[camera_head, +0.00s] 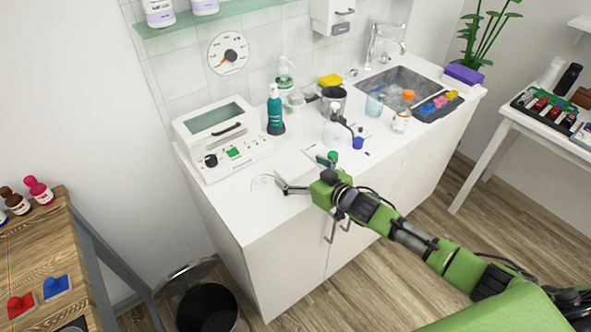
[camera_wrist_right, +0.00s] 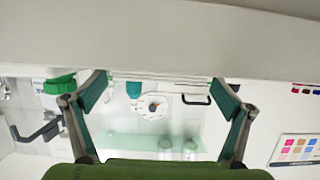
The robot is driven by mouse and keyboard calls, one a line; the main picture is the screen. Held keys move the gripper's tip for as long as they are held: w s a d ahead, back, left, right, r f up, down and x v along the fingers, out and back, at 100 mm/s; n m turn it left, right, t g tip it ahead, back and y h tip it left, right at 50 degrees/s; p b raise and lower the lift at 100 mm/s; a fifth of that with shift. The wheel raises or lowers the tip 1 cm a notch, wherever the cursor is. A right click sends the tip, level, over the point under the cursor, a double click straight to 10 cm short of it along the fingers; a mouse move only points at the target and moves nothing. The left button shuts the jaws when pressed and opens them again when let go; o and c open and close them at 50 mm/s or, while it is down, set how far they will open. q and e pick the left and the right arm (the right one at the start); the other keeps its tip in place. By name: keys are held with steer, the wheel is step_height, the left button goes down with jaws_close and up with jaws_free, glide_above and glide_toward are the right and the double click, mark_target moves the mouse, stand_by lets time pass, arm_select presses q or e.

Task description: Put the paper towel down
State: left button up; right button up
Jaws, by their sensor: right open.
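I cannot make out a paper towel for certain in either view. My right gripper (camera_head: 301,172) is over the front left part of the white counter (camera_head: 240,213), with its two fingers spread. In the right wrist view the fingers (camera_wrist_right: 160,84) are wide apart, with nothing seen held between them. A broad plain white surface (camera_wrist_right: 160,40) fills the top of that view; I cannot tell what it is. A clear round dish (camera_head: 264,183) lies on the counter just left of the fingertips. My left gripper is not in view.
A white device (camera_head: 222,138) stands at the counter's back left, beside a teal bottle (camera_head: 275,112). Several bottles and a dark cup (camera_head: 333,100) crowd the middle, near the sink (camera_head: 400,82). A bin (camera_head: 208,308) stands on the floor. The counter's front left corner is clear.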

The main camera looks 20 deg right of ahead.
steer(key=c, duration=0.8)
steer(key=shift+c, duration=0.4)
